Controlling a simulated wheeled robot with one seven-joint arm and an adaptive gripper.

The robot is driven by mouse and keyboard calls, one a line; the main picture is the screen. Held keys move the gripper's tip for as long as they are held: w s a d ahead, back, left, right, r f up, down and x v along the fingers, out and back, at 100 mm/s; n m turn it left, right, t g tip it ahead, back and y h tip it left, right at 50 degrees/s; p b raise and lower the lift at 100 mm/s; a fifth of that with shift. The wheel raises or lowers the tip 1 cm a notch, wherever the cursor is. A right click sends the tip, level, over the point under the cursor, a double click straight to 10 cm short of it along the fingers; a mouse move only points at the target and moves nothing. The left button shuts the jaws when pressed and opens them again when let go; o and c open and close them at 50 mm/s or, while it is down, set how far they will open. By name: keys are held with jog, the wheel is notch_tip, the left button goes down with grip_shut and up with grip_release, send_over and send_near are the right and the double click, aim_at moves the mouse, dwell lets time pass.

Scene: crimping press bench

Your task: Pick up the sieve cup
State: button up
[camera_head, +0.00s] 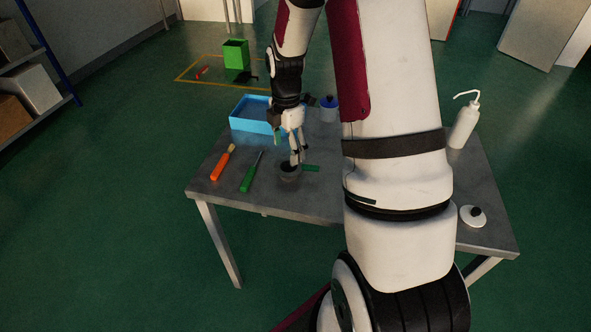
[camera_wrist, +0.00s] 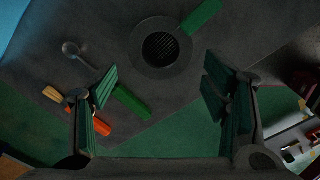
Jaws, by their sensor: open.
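The sieve cup (camera_head: 289,175) is a dark grey round cup with a green handle, near the front edge of the grey table. In the wrist view the sieve cup (camera_wrist: 161,64) shows its mesh from above, with its green handle pointing up and to the right. My gripper (camera_head: 297,158) is above the cup in the head view and partly covers it. In the wrist view my gripper (camera_wrist: 160,108) is open, its two green-padded fingers wide apart with nothing between them. The cup lies beyond the fingertips, near the top middle of that view.
An orange-handled brush (camera_head: 218,168) and a green-handled spoon (camera_head: 249,178) lie left of the cup. A blue tray (camera_head: 250,127) and a blue-lidded jar (camera_head: 329,113) are behind. A white bottle (camera_head: 464,128) and a white lid (camera_head: 467,218) are right. My arm hides the table's middle.

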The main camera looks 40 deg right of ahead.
aim_at(288, 167)
jog(key=shift+s+a+f, duration=0.1)
jog(key=shift+f, duration=3.85)
jog(key=c, duration=1.2)
jog(key=shift+r, duration=0.15)
